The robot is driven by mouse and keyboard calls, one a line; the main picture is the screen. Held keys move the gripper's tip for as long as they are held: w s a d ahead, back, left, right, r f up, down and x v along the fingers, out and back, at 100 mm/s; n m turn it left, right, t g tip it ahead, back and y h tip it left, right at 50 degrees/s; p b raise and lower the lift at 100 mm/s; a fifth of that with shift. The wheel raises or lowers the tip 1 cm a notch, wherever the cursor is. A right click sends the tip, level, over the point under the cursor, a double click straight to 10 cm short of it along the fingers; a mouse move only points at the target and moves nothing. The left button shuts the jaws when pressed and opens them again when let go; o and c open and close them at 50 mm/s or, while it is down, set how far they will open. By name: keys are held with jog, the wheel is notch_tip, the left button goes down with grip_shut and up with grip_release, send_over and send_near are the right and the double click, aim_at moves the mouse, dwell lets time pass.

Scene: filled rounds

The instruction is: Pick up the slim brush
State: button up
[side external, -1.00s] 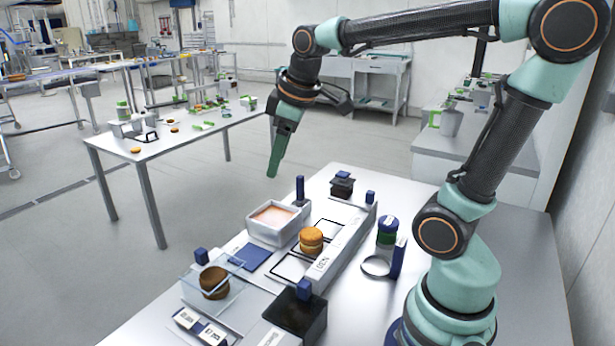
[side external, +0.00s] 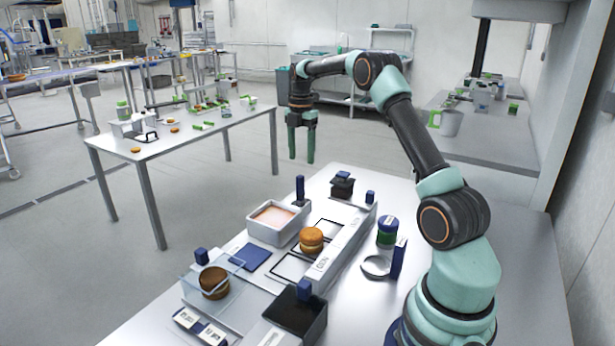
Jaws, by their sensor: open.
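A slim dark blue upright piece (side external: 300,190) stands at the back corner of the white tray, on the far part of the near table. It may be the slim brush, but no bristles can be made out. My gripper (side external: 301,160) points down with its two green fingers apart and nothing between them. It shows just above the slim piece in the picture; how far apart they are in depth I cannot tell.
A white tray with pinkish filling (side external: 251,230), a filled round (side external: 311,240) and a long pale rail (side external: 345,245) stand close by. A dark block (side external: 342,187) is at the back. A dark box (side external: 320,318) and a green-and-blue jar (side external: 387,230) are nearer.

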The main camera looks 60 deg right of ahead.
aim_at(301, 190)
notch_tip(301, 190, down, 7)
jog(key=shift+d+r, duration=0.15)
jog(key=shift+w+f, duration=0.15)
jog(key=shift+f, duration=1.25)
jog(key=shift+w+f, duration=0.1)
jog(key=shift+f, duration=1.3)
grip_shut()
